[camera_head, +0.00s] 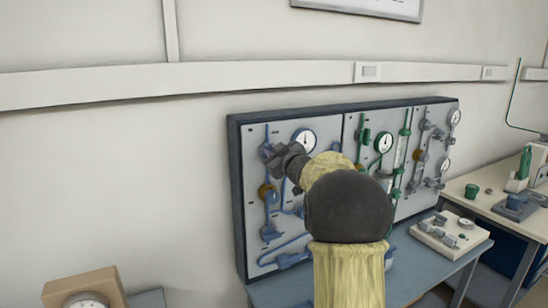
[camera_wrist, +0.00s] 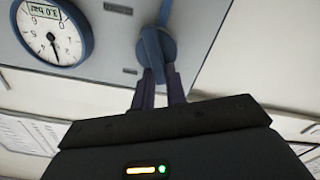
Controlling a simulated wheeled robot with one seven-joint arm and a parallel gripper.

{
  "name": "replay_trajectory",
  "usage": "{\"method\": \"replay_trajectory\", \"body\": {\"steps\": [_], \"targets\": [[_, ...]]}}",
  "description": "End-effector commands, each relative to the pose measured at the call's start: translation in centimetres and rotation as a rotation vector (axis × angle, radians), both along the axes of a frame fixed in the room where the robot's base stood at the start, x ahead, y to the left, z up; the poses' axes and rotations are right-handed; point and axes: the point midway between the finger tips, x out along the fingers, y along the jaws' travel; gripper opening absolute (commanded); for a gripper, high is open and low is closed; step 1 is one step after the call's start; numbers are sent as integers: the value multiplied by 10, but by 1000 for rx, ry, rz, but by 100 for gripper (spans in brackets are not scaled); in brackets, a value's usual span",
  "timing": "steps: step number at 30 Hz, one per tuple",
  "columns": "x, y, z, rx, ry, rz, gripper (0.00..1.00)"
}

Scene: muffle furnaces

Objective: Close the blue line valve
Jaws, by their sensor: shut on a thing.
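The blue line valve has a blue lever handle (camera_wrist: 154,42) on the panel, seen up close in the wrist view. My gripper (camera_wrist: 160,76) is shut on this handle, with its dark fingers on either side of it. In the head view my gripper (camera_head: 268,153) is at the upper part of the panel's left section, over the blue line (camera_head: 268,133). The valve there is mostly hidden behind my gripper. A round gauge with a blue rim (camera_wrist: 52,30) is beside the handle in the wrist view.
The panel's left section (camera_head: 258,230) also carries other blue valves and pipes. The middle section has green pipes (camera_head: 404,130), and the right one has grey fittings (camera_head: 424,130). A blue-grey table (camera_head: 420,268) stands below. My arm hides part of the panel's lower middle.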

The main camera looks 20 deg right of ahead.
Motion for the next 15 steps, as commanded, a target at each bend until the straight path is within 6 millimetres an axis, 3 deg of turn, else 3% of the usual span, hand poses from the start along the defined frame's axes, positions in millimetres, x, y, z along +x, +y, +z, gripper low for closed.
{"method": "replay_trajectory", "body": {"steps": [15], "targets": [[0,8,-11,-492,-17,1,0]]}}
